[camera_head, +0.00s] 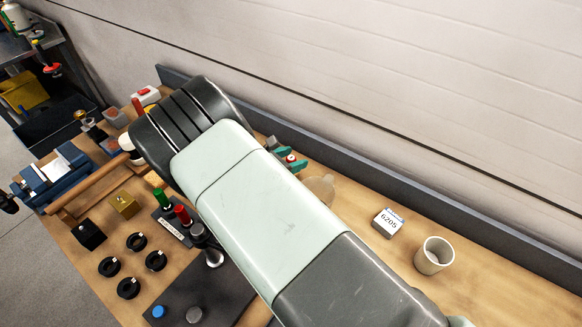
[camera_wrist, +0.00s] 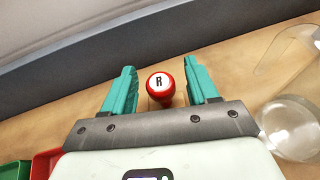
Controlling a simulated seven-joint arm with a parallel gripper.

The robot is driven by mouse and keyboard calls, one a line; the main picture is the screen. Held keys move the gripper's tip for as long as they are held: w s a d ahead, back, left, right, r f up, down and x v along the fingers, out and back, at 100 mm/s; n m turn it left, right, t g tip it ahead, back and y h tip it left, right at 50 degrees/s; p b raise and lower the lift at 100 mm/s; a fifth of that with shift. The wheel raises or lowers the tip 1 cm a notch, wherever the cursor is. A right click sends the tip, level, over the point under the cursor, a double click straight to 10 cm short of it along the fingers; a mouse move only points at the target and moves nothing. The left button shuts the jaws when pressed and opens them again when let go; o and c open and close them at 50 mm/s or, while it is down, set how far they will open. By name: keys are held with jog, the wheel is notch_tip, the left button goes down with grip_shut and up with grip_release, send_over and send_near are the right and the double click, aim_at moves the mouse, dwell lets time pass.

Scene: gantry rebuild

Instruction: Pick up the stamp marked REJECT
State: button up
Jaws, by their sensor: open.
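A stamp with a round red knob (camera_wrist: 160,86) and a white cap lettered R stands in the wrist view between the two teal fingers of my gripper (camera_wrist: 159,66). The fingers are open, one on each side of the knob, with a visible gap on both sides. The word REJECT does not show, and the stamp's base is hidden below the knob. In the head view the red knob (camera_head: 291,158) is a small spot at my gripper (camera_head: 286,154), near the back edge of the wooden bench. My arm covers the area in front of it.
A clear glass vessel (camera_wrist: 290,128) stands close right of my gripper. Green (camera_wrist: 14,170) and red bins (camera_wrist: 45,164) are at lower left. The grey back rail (camera_head: 400,185) runs behind. A 6205 box (camera_head: 388,222) and a cream cup (camera_head: 434,256) stand farther right.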

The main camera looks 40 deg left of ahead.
jog(key=c, duration=1)
jog(key=shift+r, duration=0.1)
